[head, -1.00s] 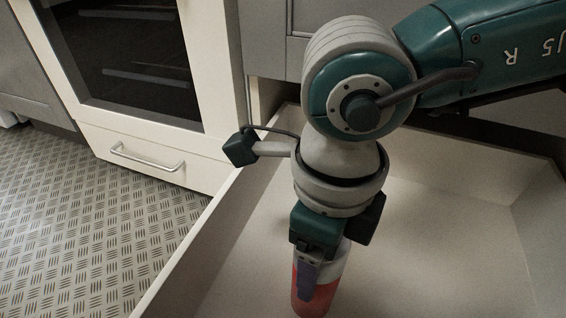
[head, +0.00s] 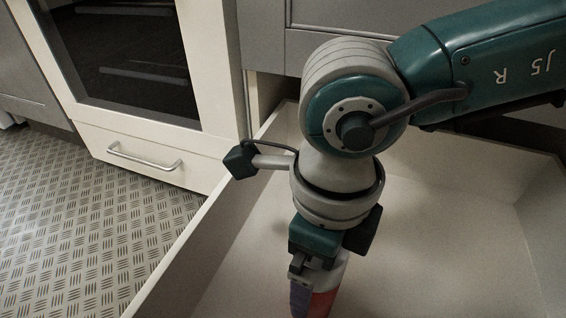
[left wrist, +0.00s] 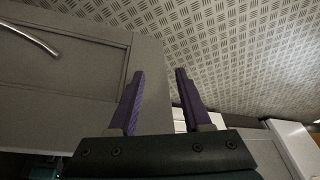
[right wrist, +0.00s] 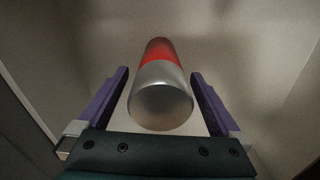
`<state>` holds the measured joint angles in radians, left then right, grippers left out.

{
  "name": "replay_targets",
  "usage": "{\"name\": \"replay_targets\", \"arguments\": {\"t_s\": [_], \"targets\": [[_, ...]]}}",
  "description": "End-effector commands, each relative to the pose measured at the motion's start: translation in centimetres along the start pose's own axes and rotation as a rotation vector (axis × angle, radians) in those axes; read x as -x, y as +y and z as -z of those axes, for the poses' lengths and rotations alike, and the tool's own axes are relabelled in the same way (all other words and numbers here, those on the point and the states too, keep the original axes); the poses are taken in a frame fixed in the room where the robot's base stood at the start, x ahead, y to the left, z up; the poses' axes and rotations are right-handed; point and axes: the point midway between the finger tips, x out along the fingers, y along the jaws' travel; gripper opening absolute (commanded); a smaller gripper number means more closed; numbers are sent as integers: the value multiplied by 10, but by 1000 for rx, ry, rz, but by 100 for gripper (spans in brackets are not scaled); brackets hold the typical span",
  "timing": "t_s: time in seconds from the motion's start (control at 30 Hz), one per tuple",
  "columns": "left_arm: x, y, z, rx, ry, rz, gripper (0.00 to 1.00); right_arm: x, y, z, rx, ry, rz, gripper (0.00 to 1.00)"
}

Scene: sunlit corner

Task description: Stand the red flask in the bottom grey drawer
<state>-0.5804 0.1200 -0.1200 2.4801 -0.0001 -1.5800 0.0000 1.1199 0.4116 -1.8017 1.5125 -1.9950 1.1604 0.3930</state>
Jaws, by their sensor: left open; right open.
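The red flask (head: 324,301), red with a pale silver-grey end, is inside the open drawer (head: 440,245) and looks roughly upright. In the head view its lower end is cut off by the picture edge. My right gripper (right wrist: 159,72) is open, with its purple fingers on either side of the flask (right wrist: 160,100). The right wrist view shows the grey end towards me and a gap to each finger. My left gripper (left wrist: 160,73) is open and empty, away from the flask; it shows only in the left wrist view.
A cream oven (head: 135,65) with a handled drawer (head: 145,162) stands to the left. Grey cabinet fronts (head: 335,25) rise behind the open drawer. The drawer floor right of the flask is clear. The patterned metal floor (head: 80,235) is free at left.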

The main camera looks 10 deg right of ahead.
Motion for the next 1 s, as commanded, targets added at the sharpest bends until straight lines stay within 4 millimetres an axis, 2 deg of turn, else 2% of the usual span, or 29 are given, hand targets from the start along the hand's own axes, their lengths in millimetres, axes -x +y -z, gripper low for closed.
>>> {"name": "replay_targets", "arguments": {"t_s": [0.17,0.4,0.6,0.77,1.0], "targets": [[15,1,5,5,1,-4,49,22,0,0,1,-1,0,100],[51,0,17,5,1,-4,49,78,0,0,0,-2,0,100],[69,-1,22,4,1,-4,49,112,0,0,0,-1,0,100],[74,-2,24,1,1,-1,49,123,0,0,0,1,0,100],[73,-4,23,-4,0,3,49,123,0,0,0,1,0,100]]}}
